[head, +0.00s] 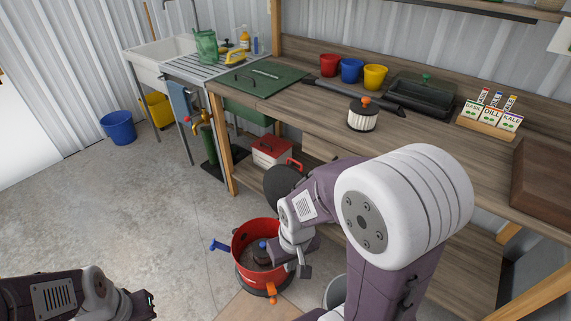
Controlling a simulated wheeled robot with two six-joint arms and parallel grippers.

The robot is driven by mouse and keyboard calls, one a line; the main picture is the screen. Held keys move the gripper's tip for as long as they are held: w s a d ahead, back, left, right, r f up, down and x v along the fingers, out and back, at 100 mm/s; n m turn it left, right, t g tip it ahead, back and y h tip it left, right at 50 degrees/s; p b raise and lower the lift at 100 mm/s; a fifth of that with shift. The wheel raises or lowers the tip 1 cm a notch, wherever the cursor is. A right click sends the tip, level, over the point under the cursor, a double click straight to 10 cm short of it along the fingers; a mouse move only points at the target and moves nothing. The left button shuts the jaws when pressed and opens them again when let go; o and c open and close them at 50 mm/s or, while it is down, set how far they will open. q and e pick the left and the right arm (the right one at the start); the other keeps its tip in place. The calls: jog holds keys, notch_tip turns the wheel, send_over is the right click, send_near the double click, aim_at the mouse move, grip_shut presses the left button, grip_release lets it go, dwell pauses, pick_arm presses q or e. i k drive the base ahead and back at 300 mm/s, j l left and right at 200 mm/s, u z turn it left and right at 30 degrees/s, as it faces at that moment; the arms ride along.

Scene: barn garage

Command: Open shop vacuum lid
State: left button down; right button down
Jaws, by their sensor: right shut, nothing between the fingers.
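The shop vacuum has a red drum (242,244) on the floor, left of the workbench's lower shelf. Its top is open and a dark part with a blue knob (263,245) shows inside. A dark round lid (279,181) with a red handle (294,163) stands tilted up behind the drum, partly hidden by my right arm; its hinge is hidden. My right gripper (304,271) is shut and empty at the drum's right rim; I cannot tell if it touches. My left gripper (150,303) is low at the left, away from the vacuum; its fingers are too unclear to judge.
The workbench (430,160) runs along the right, its leg (222,145) near the lid. A red-and-white box (270,153) sits behind the lid. A grey bucket (336,291) stands right of the drum. Blue (220,246) and orange (272,298) parts jut from the drum.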

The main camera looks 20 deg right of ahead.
aim_at(278, 181)
jog(key=i+j+z, duration=0.2)
jog(key=j, duration=0.25)
jog(key=i+j+z, duration=0.2)
jog(key=j, duration=0.25)
jog(key=j+z, duration=0.2)
jog(key=j, duration=0.25)
jog(key=i+j+z, duration=0.15)
jog(key=j, duration=0.35)
jog(key=i+j+z, duration=0.3)
jog(key=j, duration=0.3)
jog(key=i+j+z, duration=0.3)
jog(key=j, duration=0.4)
jog(key=i+j+z, duration=0.15)
jog(key=j, duration=0.25)
jog(key=i+j+z, duration=0.15)
jog(key=j, duration=0.2)
jog(key=i+j+z, duration=0.3)
jog(key=i, duration=0.2)
jog(key=i+j+z, duration=0.35)
jog(key=i+j, duration=0.15)
